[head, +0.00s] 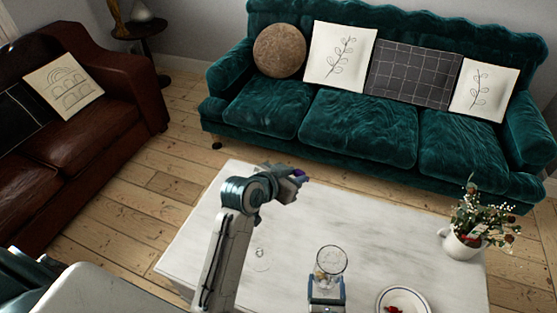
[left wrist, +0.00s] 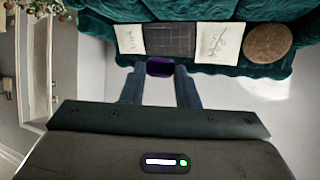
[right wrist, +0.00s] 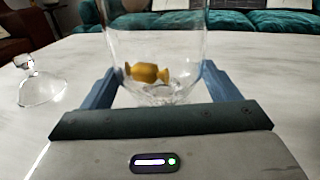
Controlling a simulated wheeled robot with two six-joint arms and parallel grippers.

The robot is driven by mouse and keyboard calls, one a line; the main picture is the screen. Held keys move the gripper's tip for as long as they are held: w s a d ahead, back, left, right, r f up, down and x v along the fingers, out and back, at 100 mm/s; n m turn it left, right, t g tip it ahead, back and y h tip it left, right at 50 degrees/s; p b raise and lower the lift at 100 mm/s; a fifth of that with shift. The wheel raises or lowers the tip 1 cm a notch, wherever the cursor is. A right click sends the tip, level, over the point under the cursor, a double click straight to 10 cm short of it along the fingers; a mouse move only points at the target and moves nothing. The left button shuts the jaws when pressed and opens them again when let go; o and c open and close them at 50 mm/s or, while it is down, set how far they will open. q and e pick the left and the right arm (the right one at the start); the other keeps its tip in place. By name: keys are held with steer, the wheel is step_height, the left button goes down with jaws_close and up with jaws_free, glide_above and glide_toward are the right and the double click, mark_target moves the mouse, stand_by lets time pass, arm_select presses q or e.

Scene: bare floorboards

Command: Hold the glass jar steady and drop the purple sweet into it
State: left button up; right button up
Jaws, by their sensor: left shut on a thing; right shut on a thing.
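The glass jar (head: 331,258) stands open on the white marble table. My right gripper (head: 326,284) is shut around its lower part. In the right wrist view the clear jar (right wrist: 155,45) sits between the blue fingers (right wrist: 155,88), with a yellow wrapped sweet (right wrist: 147,72) inside. My left gripper (head: 297,179) is raised above the table, up and left of the jar in the head view. It is shut on the purple sweet (head: 299,173), which also shows between the fingertips in the left wrist view (left wrist: 160,68). The fingers partly hide the sweet.
A clear glass lid (head: 261,257) lies on the table (head: 205,245), left of the jar. A white dish (head: 381,303) with red pieces is at the right front. A white jug of flowers (head: 462,243) stands at the right edge. A green sofa (head: 360,135) is behind the table.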

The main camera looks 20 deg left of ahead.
arm_select(q)
steer(key=s+d+f+m+g+h, duration=0.2)
steer(key=d+f+m+g+h, duration=0.35)
steer(key=d+f+m, duration=0.2)
steer(key=m+g+h, duration=0.3)
steer(key=m+g, duration=0.3)
steer(key=m, duration=0.1)
glide_above(318, 255)
step_height(318, 255, down, 5)
steer(key=shift+n+y, duration=0.25)
steer(key=shift+f, duration=2.6)
steer(key=o, duration=1)
steer(key=v, duration=1.2)
